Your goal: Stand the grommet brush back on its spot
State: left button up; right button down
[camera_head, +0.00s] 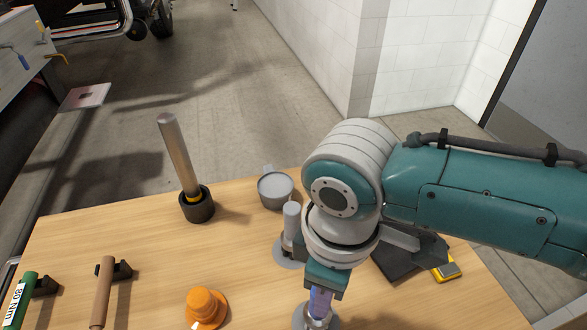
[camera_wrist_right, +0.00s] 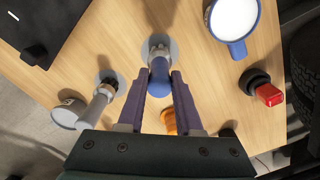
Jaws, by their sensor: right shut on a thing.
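My right gripper (camera_head: 319,298) is shut on a blue-handled thing with a grey metal part, which I take to be the grommet brush (camera_wrist_right: 159,76). In the right wrist view its blue end sits between the two purple fingers of the gripper (camera_wrist_right: 163,82). A pale grey disc (camera_wrist_right: 170,46) shows just beyond it on the table. I cannot tell whether the brush touches the disc. The fingers and arm hide part of the brush in the head view. My left gripper is not in view.
A grey cylinder (camera_head: 291,222) stands on another disc close by. Around it are a grey mug (camera_head: 275,190), a metal rod in a black holder (camera_head: 197,208), an orange knob (camera_head: 205,306) and a dark case (camera_head: 405,258).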

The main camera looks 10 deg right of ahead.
jog(key=shift+f, duration=0.15)
jog(key=c, duration=0.5)
grip_release()
notch_tip(320, 180, up, 8)
jog(key=p, duration=0.8)
jog(key=shift+p, duration=0.35)
dwell(0.3)
